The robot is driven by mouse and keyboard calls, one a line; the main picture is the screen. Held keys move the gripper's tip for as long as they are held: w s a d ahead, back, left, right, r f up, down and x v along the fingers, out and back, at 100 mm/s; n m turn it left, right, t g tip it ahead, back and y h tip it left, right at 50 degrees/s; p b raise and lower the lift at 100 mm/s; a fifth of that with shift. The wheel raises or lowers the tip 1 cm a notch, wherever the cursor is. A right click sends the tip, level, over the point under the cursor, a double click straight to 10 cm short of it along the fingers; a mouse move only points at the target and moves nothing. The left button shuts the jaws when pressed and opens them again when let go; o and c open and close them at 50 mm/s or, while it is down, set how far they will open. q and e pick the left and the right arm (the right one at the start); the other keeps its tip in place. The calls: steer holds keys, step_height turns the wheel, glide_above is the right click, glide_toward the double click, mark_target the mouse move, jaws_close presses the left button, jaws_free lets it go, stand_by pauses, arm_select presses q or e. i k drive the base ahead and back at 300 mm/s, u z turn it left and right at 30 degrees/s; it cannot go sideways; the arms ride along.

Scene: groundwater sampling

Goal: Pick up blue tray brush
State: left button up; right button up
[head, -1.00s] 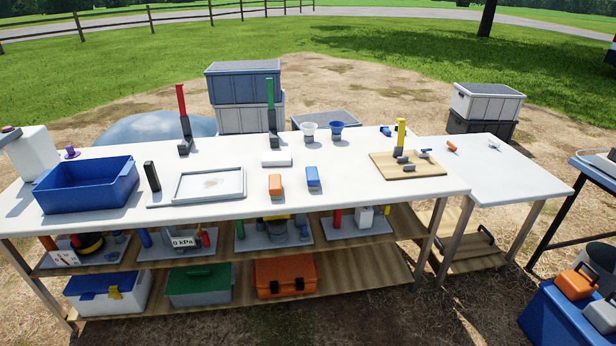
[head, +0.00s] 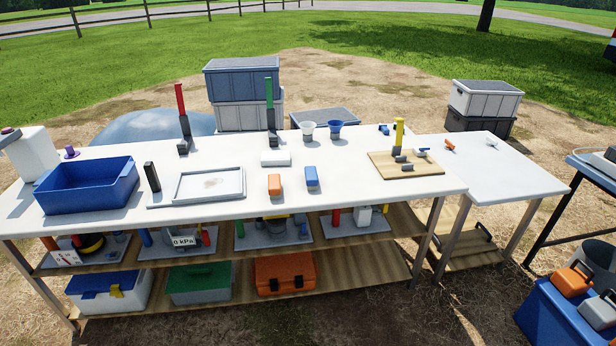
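A small blue block-shaped item (head: 312,178), which looks like the blue tray brush, lies on the white table (head: 350,190) near the middle of its front half. Its bristles cannot be made out. A similar orange item (head: 274,185) lies just to its left, with a small gap between them. A shallow grey tray (head: 209,185) with a brownish stain lies further left. Neither of my grippers is in view, and nothing touches the blue item.
A blue basin (head: 88,186) and a dark upright block (head: 152,177) stand left. The tabletop right of the blue item is clear.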

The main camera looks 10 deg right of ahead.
mark_target(312, 180)
steer(key=u, duration=0.55)
steer(key=i, duration=1.45)
steer(key=z, duration=0.55)
